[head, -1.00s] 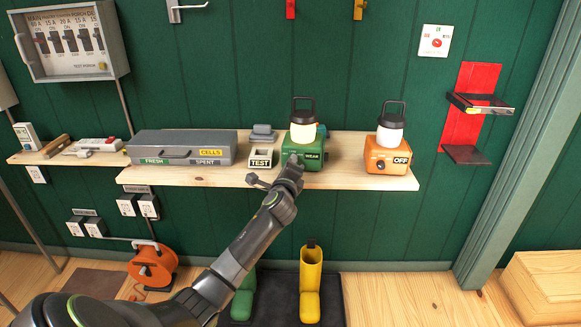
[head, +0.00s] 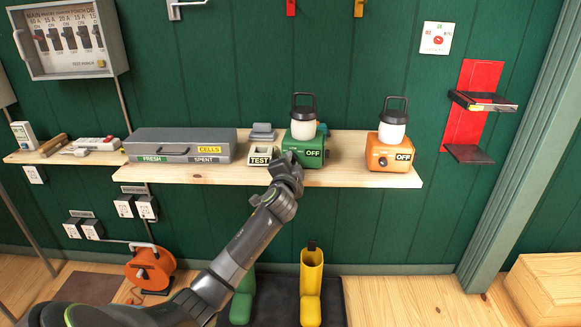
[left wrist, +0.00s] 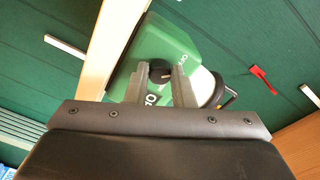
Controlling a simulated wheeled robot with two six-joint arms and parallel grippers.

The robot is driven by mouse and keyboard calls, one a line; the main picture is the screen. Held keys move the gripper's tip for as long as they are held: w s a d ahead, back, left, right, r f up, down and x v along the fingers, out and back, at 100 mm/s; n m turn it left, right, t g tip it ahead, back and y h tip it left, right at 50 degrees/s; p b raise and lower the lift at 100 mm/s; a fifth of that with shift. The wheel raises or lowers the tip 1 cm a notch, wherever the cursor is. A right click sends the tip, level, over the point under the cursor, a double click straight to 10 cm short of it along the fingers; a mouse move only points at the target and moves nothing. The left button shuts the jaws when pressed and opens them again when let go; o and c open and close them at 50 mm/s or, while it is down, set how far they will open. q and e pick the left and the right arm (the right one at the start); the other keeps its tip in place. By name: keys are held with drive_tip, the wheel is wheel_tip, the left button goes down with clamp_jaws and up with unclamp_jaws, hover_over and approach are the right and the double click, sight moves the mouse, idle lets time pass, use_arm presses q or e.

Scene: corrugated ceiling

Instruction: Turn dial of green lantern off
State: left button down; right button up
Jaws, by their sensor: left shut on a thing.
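The green lantern (head: 303,146) stands upright on the wooden shelf, its label reading OFF and its globe pale and unlit. Its black dial (left wrist: 160,72) shows in the left wrist view on the green body (left wrist: 148,45), between the two fingers. My left gripper (head: 290,160) is at the lantern's front, shut on the dial. In the left wrist view my left gripper (left wrist: 158,86) has one finger on each side of the dial. In the head view the gripper hides the dial. My right gripper is not in view.
An orange lantern (head: 393,150), also labelled OFF, stands to the right on the shelf (head: 345,172). A grey battery case (head: 180,142) and a TEST block (head: 262,155) are to the left. Rubber boots (head: 311,290) stand below.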

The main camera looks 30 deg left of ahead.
use_arm(q)
drive_tip(key=shift+f+n+b, duration=0.2)
drive_tip(key=shift+n+b, duration=0.2)
drive_tip(key=shift+n, duration=1.5)
drive_tip(key=c, duration=1.2)
unclamp_jaws()
drive_tip(key=shift+r, duration=0.1)
drive_tip(key=shift+c, duration=0.2)
